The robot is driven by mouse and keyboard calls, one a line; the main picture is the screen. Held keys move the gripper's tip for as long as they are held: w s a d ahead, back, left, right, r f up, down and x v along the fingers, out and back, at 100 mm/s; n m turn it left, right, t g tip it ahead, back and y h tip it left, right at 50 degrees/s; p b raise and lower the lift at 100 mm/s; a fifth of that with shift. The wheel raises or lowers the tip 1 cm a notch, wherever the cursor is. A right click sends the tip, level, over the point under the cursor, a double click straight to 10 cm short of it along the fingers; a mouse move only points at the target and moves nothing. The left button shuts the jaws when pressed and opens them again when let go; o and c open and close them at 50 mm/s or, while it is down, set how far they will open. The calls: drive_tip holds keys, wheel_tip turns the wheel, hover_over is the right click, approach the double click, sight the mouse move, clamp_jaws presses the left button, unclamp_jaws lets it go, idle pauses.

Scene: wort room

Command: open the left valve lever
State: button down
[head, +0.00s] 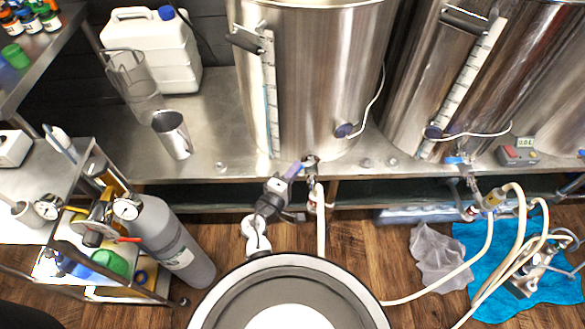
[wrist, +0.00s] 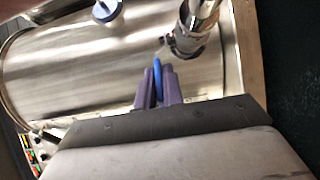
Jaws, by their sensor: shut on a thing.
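The left valve (head: 311,165) sits low on the front of the left steel kettle. In the wrist view its metal fitting (wrist: 192,32) shows at the upper right. The blue valve lever (wrist: 157,69) lies between the purple fingers of my gripper (wrist: 158,84), which is shut on it. In the head view my gripper (head: 292,171) reaches the valve from the lower left; its fingers hide most of the lever there. The right valve has a blue lever (head: 455,160) on the right kettle.
The left kettle (head: 325,80) and right kettle (head: 430,80) stand on a steel bench (head: 225,115). A pale hose (head: 320,225) hangs beside my gripper. A grey gas cylinder (head: 172,245) stands at lower left. A steel cup (head: 172,135) is on the bench.

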idle(0.3)
drive_tip(key=c, duration=1.5)
unclamp_jaws()
drive_tip(key=shift+s, duration=0.15)
